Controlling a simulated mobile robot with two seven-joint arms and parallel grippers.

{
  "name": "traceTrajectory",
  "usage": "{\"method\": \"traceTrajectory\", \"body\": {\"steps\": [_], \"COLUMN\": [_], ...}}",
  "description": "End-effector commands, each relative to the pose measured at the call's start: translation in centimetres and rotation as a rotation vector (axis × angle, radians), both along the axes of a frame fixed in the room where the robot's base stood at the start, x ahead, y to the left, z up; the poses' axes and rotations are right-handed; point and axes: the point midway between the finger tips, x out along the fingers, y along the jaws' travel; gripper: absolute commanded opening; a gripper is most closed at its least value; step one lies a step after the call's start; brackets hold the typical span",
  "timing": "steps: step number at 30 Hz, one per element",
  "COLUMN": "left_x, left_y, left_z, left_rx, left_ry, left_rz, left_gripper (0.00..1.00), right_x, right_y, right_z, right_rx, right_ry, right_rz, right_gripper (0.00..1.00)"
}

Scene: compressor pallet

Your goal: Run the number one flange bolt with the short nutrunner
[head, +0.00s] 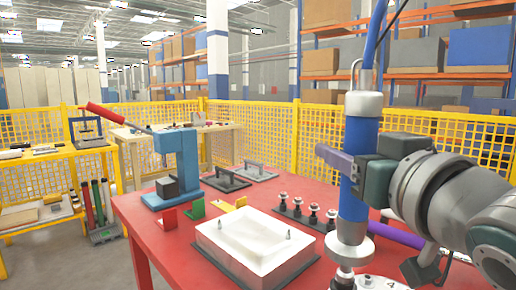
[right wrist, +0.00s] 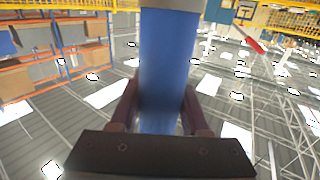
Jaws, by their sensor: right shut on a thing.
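The nutrunner (head: 361,140) is a blue upright cylinder with silver ends and a cable or hose rising from its top. My right gripper (head: 345,165) comes in from the right and is shut around its blue body; the right wrist view shows the blue barrel (right wrist: 166,70) between both fingers. The tool's silver lower end is directly above a metal bolt-like piece (head: 345,274) at the bottom edge; I cannot tell whether they touch. A pale flange (head: 372,283) with a figure 4 is partly cut off there. The number one mark is not visible. My left gripper is out of view.
The red table (head: 135,207) carries a white block (head: 255,235) on a dark tray, a rack of several dark studs (head: 313,211), a blue press (head: 178,150) with a red lever, and a purple bar (head: 398,235) behind the tool. Yellow mesh fencing (head: 265,130) stands beyond.

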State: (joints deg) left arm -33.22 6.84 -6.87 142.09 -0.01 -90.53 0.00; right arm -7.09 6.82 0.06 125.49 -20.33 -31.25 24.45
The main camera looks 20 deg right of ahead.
Motion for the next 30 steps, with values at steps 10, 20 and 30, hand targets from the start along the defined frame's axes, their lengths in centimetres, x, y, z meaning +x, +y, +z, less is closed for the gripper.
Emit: {"method": "traceTrajectory", "body": {"steps": [10, 20, 30], "left_x": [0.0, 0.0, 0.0], "left_y": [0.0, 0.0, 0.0], "left_z": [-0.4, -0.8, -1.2], "left_rx": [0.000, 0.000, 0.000], "left_ry": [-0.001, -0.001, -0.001], "left_rz": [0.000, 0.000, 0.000], "left_gripper": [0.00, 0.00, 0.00], "right_x": [0.0, 0.0, 0.0], "right_y": [0.0, 0.0, 0.0], "right_z": [-0.5, -1.1, -1.7], "right_rx": [-0.001, -0.001, -0.001], "right_ry": [-0.005, -0.005, -0.004], "right_rz": [0.001, 0.001, 0.000], "right_gripper": [0.00, 0.00, 0.00]}}
